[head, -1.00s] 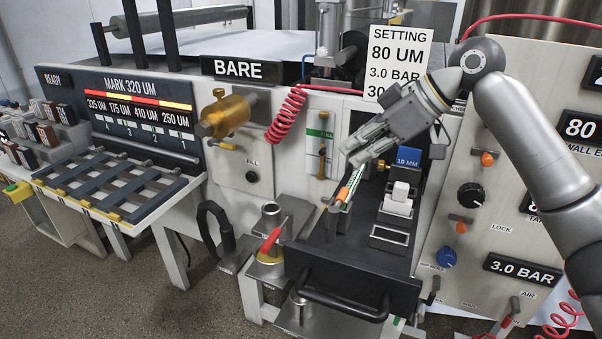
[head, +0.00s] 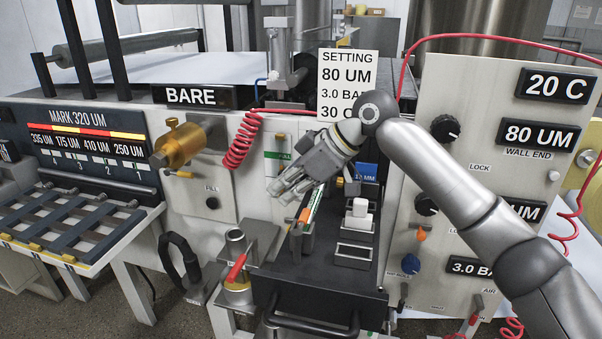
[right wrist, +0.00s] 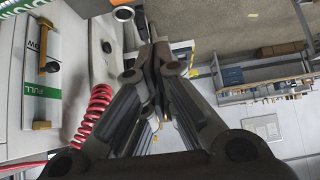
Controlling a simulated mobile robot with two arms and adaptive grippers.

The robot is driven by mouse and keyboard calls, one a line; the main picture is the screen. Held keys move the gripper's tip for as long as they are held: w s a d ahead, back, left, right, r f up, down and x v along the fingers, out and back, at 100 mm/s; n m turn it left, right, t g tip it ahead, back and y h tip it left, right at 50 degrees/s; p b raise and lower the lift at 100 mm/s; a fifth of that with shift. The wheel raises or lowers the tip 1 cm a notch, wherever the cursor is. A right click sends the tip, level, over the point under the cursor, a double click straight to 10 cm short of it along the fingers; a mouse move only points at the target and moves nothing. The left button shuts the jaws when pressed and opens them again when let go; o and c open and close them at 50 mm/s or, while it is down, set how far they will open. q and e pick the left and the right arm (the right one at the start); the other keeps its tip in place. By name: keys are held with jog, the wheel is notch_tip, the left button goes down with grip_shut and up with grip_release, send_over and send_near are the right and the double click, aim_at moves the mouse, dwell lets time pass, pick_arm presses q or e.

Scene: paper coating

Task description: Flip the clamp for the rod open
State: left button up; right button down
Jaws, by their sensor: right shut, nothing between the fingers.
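My right gripper (head: 275,192) is shut and empty, in the air just left of an orange-and-green piece (head: 311,206) on the black tray. In the right wrist view its fingers (right wrist: 149,48) come together with nothing held between them. A rack (head: 75,222) of dark bars stands at the left under a MARK 320 UM panel (head: 84,135). A brass cylinder with a knob (head: 181,145) sits on the machine front, left of the gripper. I cannot tell which part is the rod's clamp. My left gripper is not in view.
A control panel (head: 490,170) is at right.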

aim_at(301, 226)
jog(key=d+f, duration=0.1)
jog(key=d+f+p, duration=0.1)
jog(key=f, duration=0.1)
jog(key=shift+s, duration=0.35)
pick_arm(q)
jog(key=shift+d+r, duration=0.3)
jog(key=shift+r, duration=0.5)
pick_arm(e)
jog(key=shift+a, duration=0.1)
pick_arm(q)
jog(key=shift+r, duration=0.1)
